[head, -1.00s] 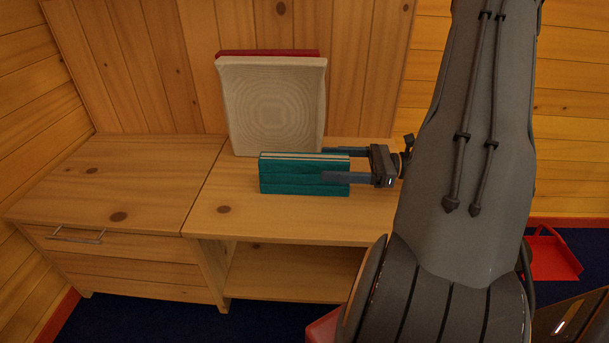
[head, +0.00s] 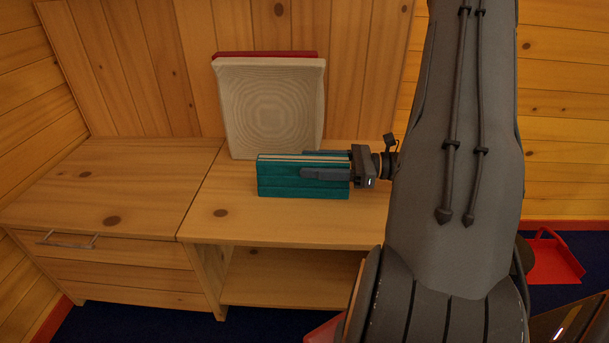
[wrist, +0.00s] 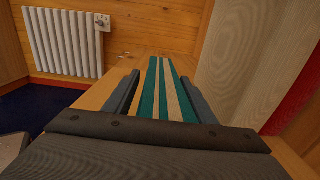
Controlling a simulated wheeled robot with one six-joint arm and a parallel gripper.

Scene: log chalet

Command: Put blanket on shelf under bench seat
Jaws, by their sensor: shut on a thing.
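A folded teal blanket with cream stripes (head: 300,184) stands on edge at the bench seat (head: 240,215), in front of a cushion. My gripper (head: 325,164) is shut on its right end, one finger on the front face and one behind. In the wrist view the blanket (wrist: 164,88) runs between the two fingers. The open shelf (head: 285,277) under the seat shows below and looks empty; its right part is hidden by my arm. I cannot tell whether the blanket touches the seat.
A cream cushion (head: 270,105) leans on the backrest, with a red one (head: 225,55) behind it. A drawer unit (head: 130,270) stands left of the shelf. A red tray-like object (head: 553,262) lies on the floor at right. The wrist view shows a white radiator (wrist: 62,40).

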